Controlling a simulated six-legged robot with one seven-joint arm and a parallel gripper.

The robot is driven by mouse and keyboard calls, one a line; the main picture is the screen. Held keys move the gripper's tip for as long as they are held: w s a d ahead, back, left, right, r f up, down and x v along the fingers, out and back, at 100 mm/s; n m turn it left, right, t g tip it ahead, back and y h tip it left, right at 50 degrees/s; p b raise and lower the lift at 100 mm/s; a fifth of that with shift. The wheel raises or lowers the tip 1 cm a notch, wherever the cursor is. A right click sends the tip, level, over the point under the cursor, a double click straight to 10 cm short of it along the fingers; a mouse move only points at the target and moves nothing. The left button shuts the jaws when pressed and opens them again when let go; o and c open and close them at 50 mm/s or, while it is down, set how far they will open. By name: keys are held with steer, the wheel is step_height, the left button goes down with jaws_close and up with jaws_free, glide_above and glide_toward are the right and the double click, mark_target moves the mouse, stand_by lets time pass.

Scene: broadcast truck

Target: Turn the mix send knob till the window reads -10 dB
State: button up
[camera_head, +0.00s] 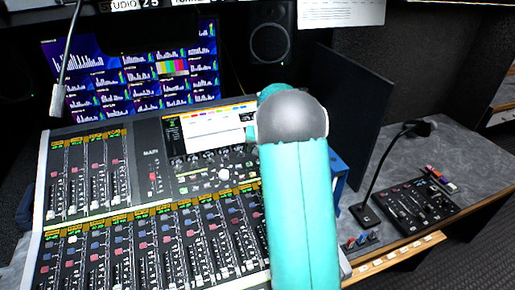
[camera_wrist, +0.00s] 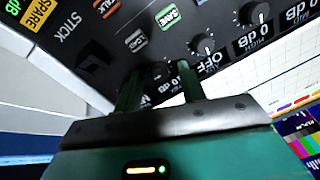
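The wrist view shows a dark console panel with a column of knobs, each beside a small window. Two others read 0 dB (camera_wrist: 257,37). In the head view my arm covers the gripper and this part of the mixing console (camera_head: 160,180).
Two knobs (camera_wrist: 203,45) and lit SAFE (camera_wrist: 168,17) and other buttons lie close to my fingers. In the head view, a dark monitor panel (camera_head: 350,105) stands right of my arm. A gooseneck lamp (camera_head: 395,165) and a small control box (camera_head: 415,205) sit on the right desk.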

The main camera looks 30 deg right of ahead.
steer(key=v, duration=1.3)
steer(key=shift+s+r, duration=0.2)
steer(key=shift+r, duration=0.15)
steer(key=s+a+r+n, duration=0.2)
steer(key=s+a+r, duration=0.25)
steer(key=a, duration=0.45)
steer(key=s+a+r+n, duration=0.1)
steer(key=s+a+r, duration=0.2)
steer(key=s+a, duration=0.35)
steer(key=s+a+f+n, duration=0.3)
steer(key=s+a+n, duration=0.1)
steer(key=s+a, duration=1)
steer(key=s, duration=0.2)
steer(key=shift+s+t+y, duration=0.3)
steer(key=shift+t, duration=0.1)
